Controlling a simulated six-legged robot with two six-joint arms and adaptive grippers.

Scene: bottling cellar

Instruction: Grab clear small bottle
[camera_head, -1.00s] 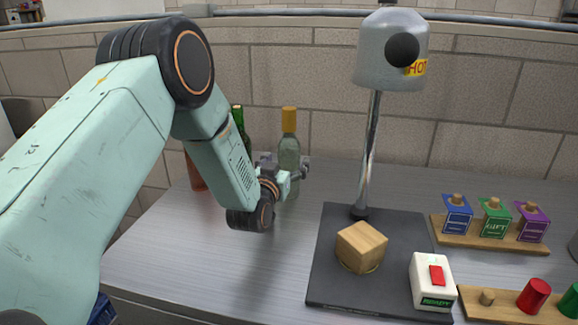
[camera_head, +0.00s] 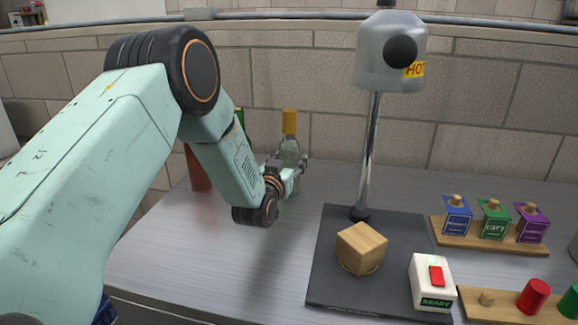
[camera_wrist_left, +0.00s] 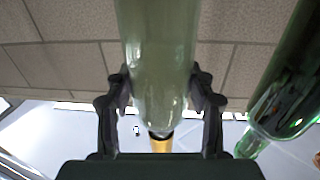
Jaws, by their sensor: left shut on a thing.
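The clear small bottle (camera_head: 290,152) with a yellow-orange cap stands at the back of the metal table in the head view. My left gripper (camera_head: 291,164) is at the bottle's body, with its fingers on either side. In the left wrist view the clear bottle (camera_wrist_left: 160,60) lies between the two fingers of the left gripper (camera_wrist_left: 162,98), which is shut on it. The gripper hides part of the bottle in the head view. My right gripper is not in view.
A green bottle (camera_head: 239,116) and a brown bottle (camera_head: 199,172) stand left of it, partly hidden by my arm. A green bottle (camera_wrist_left: 290,80) also shows in the wrist view. A lamp-like heater (camera_head: 390,55) and wooden block (camera_head: 361,247) stand right.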

